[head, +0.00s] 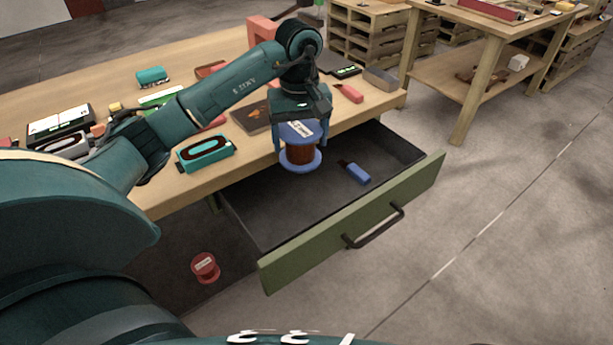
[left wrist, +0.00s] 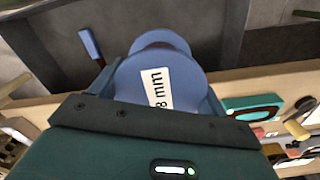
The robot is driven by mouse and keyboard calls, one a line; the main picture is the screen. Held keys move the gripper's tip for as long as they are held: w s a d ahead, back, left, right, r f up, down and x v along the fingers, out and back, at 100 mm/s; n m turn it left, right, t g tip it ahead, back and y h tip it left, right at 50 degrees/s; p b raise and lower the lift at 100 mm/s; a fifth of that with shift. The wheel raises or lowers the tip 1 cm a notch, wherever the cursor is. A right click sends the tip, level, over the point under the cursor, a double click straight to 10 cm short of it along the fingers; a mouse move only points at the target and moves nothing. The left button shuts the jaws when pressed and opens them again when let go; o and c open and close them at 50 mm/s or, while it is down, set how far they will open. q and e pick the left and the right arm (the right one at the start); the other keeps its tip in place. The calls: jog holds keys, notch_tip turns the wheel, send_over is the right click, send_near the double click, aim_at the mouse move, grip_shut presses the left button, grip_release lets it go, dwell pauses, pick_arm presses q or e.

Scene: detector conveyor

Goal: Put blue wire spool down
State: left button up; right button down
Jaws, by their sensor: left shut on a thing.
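The blue wire spool (head: 301,152), with dark copper-coloured wire and a white label, is in my left gripper (head: 300,130). The gripper points down and is shut on the spool's upper part, holding it upright over the open drawer (head: 270,205), near the table edge. In the left wrist view, the spool (left wrist: 165,75) sits between the fingers with its "8 mm" label showing. Whether the spool's underside touches anything is hard to tell; it appears above the drawer floor. My right gripper is not in view.
A blue-handled tool (head: 356,173) lies in the drawer; the rest of its floor looks clear. The green drawer front (head: 355,225) has a dark handle. A red spool (head: 205,267) is below, left of the drawer. A teal device (head: 206,152) and other tools crowd the tabletop (head: 60,95).

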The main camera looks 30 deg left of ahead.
aim_at(300, 148)
pick_arm(q)
notch_tip(300, 148, down, 15)
jog(key=shift+f, duration=0.1)
jog(key=o, duration=1.4)
notch_tip(300, 148, up, 12)
jog(key=shift+r, duration=0.1)
dwell(0.5)
